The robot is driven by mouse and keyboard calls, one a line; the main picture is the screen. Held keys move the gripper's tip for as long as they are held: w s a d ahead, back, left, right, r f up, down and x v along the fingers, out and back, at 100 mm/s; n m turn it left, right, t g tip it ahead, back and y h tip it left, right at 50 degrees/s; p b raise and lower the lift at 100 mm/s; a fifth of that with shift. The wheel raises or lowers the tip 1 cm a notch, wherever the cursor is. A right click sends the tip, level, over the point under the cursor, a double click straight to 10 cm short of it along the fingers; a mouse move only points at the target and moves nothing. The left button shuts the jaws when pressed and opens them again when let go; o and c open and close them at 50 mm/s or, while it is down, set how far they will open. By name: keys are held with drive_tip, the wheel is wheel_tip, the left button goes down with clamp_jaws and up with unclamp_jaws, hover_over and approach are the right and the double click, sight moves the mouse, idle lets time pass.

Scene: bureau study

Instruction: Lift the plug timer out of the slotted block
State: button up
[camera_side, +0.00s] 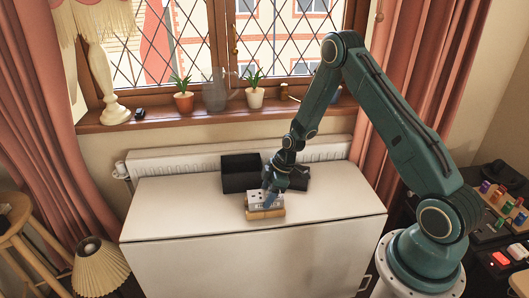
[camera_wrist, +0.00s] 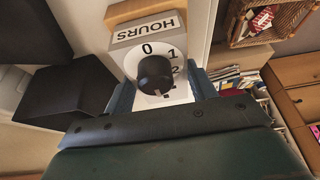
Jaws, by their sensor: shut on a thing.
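The plug timer (camera_wrist: 152,62) is a pale box with a black dial, the numbers 0, 1 and 2 and the word HOURS. It also shows in the side view (camera_side: 254,198), small, at the wooden slotted block (camera_side: 266,213) on the white top. The block's edge also shows behind the timer in the wrist view (camera_wrist: 135,33). My gripper (camera_side: 271,195) is above the block, its blue fingers on either side of the timer and shut on it (camera_wrist: 162,92). The slot is hidden, so I cannot tell how deep the timer sits.
Black open boxes (camera_side: 240,173) stand on the white top (camera_side: 180,215) behind the block, close to my gripper. The top is clear to the left and right. A radiator (camera_side: 165,163) and a sill with potted plants (camera_side: 183,102) are at the back.

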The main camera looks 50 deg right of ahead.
sight(267, 194)
drive_tip(key=shift+r, duration=0.1)
wheel_tip(267, 194, up, 20)
idle(0.7)
drive_tip(key=shift+r, duration=1.6)
idle(1.1)
drive_tip(key=shift+r, duration=1.65)
